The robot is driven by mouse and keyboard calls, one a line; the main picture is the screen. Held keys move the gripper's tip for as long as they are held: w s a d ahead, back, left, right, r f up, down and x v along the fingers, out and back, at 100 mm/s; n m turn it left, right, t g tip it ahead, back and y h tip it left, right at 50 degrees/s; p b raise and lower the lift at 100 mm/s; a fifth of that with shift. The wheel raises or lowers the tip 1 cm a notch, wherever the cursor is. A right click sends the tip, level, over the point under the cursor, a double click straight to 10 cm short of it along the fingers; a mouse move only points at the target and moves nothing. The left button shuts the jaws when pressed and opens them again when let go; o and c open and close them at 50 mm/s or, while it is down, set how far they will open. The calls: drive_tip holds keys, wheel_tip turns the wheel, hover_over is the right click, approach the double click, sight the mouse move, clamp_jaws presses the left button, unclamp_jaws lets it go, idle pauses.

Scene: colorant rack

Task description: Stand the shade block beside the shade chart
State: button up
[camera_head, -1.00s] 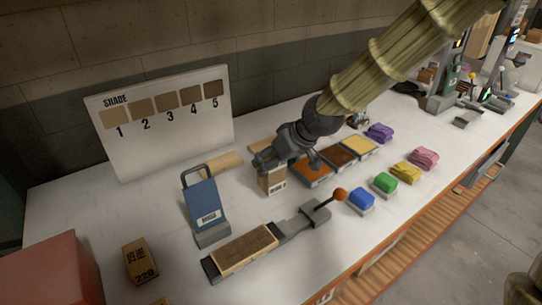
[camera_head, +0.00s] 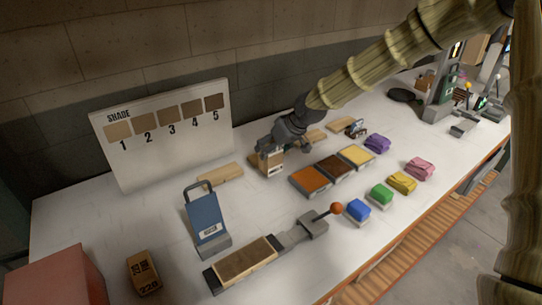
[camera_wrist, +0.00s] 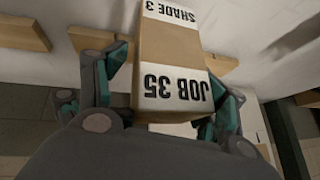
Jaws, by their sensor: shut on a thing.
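My gripper (camera_head: 270,153) is shut on the shade block (camera_head: 271,165), a tan wooden block with white label bands. In the wrist view the block (camera_wrist: 170,55) sits between the teal-padded fingers (camera_wrist: 160,88), and its labels read "JOB 35" and "SHADE 3". The block looks roughly upright in the head view, near the tabletop; I cannot tell whether it touches. The shade chart (camera_head: 165,160) is a white board with several brown swatches numbered 1 to 5, standing at the back left. The block is to the right of the chart, apart from it.
A flat wooden piece (camera_head: 220,172) lies between chart and block. A blue handled device (camera_head: 207,222) stands in front. Orange, brown and yellow trays (camera_head: 333,168) lie to the right.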

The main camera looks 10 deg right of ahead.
sight(272, 157)
drive_tip(key=shift+f+p, duration=0.65)
drive_tip(key=shift+f, duration=1.05)
drive_tip(key=o, duration=2.1)
drive_tip(key=shift+f, duration=0.15)
drive_tip(key=shift+r, duration=0.2)
drive_tip(key=shift+b+v, duration=1.15)
drive_tip(key=shift+v, duration=4.8)
drive_tip(key=shift+s, duration=0.1)
